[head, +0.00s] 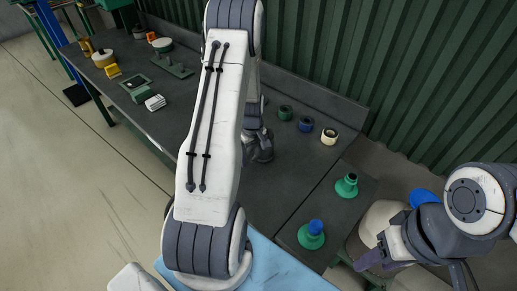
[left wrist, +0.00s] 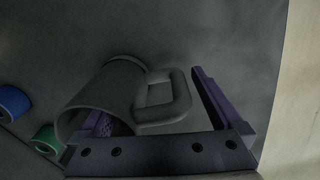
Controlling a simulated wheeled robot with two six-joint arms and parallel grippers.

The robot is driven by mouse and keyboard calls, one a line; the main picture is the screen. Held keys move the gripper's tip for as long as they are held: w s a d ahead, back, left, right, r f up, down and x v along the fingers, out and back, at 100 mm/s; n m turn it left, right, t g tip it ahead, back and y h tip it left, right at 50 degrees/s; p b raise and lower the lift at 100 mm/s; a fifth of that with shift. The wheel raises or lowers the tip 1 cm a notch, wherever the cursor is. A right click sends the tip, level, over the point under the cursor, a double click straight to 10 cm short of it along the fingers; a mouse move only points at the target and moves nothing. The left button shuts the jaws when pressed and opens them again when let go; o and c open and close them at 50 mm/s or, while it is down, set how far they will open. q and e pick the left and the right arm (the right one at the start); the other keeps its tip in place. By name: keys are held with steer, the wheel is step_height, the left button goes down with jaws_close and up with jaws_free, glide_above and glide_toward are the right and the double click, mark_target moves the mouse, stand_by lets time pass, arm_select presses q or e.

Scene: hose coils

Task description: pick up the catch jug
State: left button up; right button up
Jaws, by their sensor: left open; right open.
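The catch jug (left wrist: 118,88) is a dark grey cylinder with a loop handle (left wrist: 168,100), seen in the left wrist view with its open mouth toward the lower left. My left gripper (left wrist: 150,92) is open around the handle side of it. One purple finger shows within the jug's mouth, the other stands beyond the handle on the right. Whether either finger touches the jug, I cannot tell. In the head view my left gripper (head: 262,152) is low over the dark bench, partly behind my arm, and I cannot make out the jug there. My right gripper (head: 415,266) is open and empty at the lower right.
Green (head: 285,112), blue (head: 306,124) and cream (head: 329,137) rings lie right of my left gripper. Two green-based fittings (head: 346,186) (head: 311,235) stand nearer. Several parts sit at the bench's far left. A corrugated green wall (head: 400,80) rises behind.

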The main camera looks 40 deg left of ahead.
mark_target(254, 147)
arm_select(q)
jaws_close()
steer(key=shift+r, duration=0.1)
steer(key=shift+w+r, duration=0.1)
steer(key=shift+r, duration=0.4)
step_height(254, 147, up, 3)
steer(key=shift+f+b, duration=0.15)
steer(key=shift+b, duration=0.35)
steer(key=w+d+r+b, duration=0.1)
steer(key=w+d+r, duration=0.4)
steer(key=d, duration=0.5)
step_height(254, 147, up, 2)
steer(key=shift+d+r+b, duration=0.1)
steer(key=shift+d+b, duration=0.15)
steer(key=shift+b, duration=0.15)
